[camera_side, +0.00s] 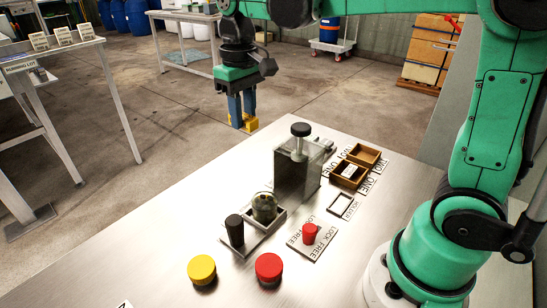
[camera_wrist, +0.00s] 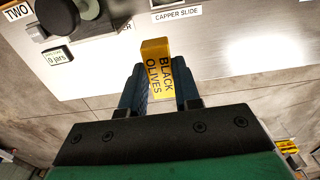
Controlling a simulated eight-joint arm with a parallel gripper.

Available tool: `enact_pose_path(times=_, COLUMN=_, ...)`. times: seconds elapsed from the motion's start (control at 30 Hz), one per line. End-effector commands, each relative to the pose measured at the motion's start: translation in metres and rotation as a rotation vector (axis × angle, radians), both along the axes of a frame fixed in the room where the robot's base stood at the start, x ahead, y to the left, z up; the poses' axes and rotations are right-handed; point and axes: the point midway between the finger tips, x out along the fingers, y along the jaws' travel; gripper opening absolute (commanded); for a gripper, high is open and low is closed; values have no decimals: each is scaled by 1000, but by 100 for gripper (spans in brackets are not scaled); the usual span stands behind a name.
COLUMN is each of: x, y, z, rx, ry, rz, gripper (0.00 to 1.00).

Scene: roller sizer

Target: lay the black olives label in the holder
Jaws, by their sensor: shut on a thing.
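The black olives label (camera_wrist: 161,75) is a yellow block with BLACK OLIVES in dark letters. My gripper (camera_wrist: 160,88) is shut on it, with a dark blue finger on each side. In the side view my gripper (camera_side: 242,112) points down past the far edge of the steel table, and the yellow label (camera_side: 251,124) shows between and beside its fingers. The holder (camera_side: 332,212) is a small dark-rimmed rectangle lying on the table, marked HOLDER, with a pale, empty-looking inside. It is to the right of and nearer than my gripper, well apart from it.
Wooden trays (camera_side: 365,154) lie behind the holder.

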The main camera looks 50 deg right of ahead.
Motion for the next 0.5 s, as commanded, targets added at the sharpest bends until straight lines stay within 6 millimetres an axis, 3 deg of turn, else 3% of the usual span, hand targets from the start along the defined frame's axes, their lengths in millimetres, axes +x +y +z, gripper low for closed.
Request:
enact_pose_path(times=0.27, x=0, y=0, z=2, rx=0, ry=0, rz=0, gripper=0)
enact_pose_path(times=0.5, x=0, y=0, z=28, rx=0, ry=0, rz=0, gripper=0)
